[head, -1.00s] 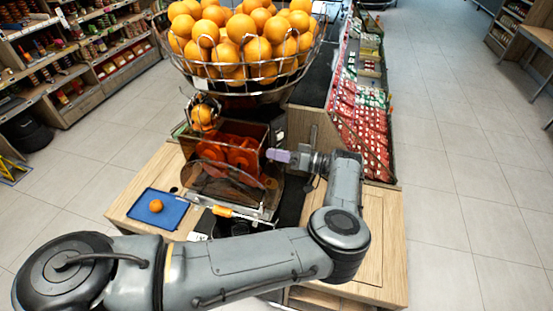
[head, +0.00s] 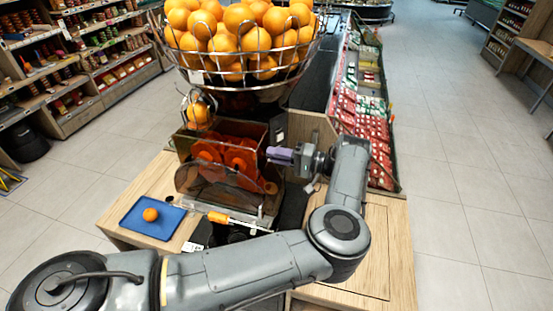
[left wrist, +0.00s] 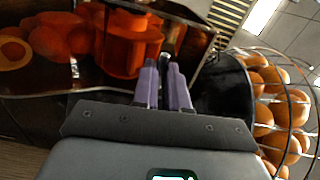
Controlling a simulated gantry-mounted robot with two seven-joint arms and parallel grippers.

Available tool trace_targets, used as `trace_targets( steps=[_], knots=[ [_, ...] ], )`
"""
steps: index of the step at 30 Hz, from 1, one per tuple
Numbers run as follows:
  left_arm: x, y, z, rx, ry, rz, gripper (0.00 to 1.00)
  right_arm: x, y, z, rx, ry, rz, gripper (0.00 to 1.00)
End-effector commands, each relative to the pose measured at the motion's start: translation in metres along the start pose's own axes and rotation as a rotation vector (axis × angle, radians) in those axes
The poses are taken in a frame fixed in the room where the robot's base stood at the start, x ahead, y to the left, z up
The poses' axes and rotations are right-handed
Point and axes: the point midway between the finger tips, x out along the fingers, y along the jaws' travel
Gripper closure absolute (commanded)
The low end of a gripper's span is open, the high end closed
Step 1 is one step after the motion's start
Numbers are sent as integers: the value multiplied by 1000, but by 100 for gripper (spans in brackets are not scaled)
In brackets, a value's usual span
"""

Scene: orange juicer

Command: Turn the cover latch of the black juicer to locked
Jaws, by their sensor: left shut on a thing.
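The black juicer (head: 212,187) stands on the wooden counter with its tinted see-through cover over orange-red pressing parts (head: 226,155). My left gripper (head: 272,155) is at the right side of the cover, its purple fingers pointing left. In the left wrist view the fingers (left wrist: 165,85) are close together, with a small dark piece at the cover's edge between their tips. This appears to be the cover latch (left wrist: 168,52); most of it is hidden by the fingers, so its angle cannot be told. My right gripper does not show.
A wire basket of oranges (head: 240,72) sits above the juicer. A blue tray (head: 130,222) with one orange lies at the front left. The counter's right part (head: 375,240) is bare.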

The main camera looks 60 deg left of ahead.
Motion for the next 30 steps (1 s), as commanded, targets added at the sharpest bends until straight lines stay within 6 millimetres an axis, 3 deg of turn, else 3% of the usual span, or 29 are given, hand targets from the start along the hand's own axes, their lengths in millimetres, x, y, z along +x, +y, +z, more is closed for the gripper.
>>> trace_targets(
  steps=[23,24,28,30],
  knots=[
    [0,0,0,102,1,0,100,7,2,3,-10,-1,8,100],
    [0,0,0,102,1,0,81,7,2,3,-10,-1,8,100],
    [0,0,0,101,1,0,62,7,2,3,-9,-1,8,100],
    [0,0,0,100,1,0,62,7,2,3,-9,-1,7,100]
  ],
)
